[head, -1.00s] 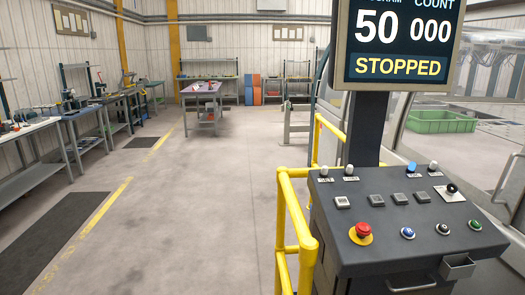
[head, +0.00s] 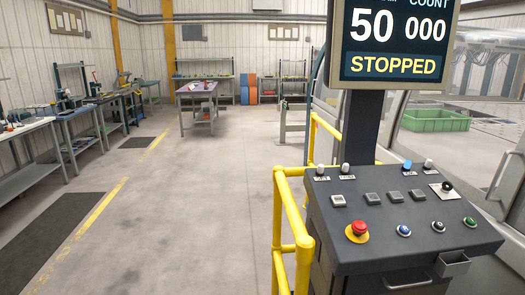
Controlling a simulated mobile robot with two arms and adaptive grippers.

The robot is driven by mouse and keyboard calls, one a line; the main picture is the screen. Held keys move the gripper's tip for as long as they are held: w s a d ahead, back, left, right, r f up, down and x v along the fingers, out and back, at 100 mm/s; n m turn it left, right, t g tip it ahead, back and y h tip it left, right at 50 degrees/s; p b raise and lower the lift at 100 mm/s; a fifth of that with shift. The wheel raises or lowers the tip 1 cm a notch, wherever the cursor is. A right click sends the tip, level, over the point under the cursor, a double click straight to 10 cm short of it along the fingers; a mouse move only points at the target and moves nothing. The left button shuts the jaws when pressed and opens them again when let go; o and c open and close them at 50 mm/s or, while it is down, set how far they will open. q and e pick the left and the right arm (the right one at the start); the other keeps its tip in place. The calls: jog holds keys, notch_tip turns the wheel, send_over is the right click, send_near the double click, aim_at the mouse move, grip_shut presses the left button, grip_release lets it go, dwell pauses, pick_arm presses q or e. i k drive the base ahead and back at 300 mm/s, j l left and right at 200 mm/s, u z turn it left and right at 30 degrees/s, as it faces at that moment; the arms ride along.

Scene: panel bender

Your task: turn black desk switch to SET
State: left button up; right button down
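The control desk (head: 400,240) stands at the lower right with a dark sloping top. A black switch knob (head: 447,187) sits on a light plate at the desk's upper right; its label and pointing direction are too small to read. Several small knobs stand along the back edge: two pale ones at the left (head: 320,169), a blue one (head: 407,165) and another pale one (head: 428,164). Neither of my grippers shows in the head view.
A red emergency stop (head: 358,229) and blue, dark and green buttons line the desk's front. A screen (head: 392,42) above reads STOPPED. A yellow rail (head: 293,215) borders the desk's left. The floor (head: 200,200) left of it is open.

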aim_at(445, 189)
jog(key=z, duration=1.25)
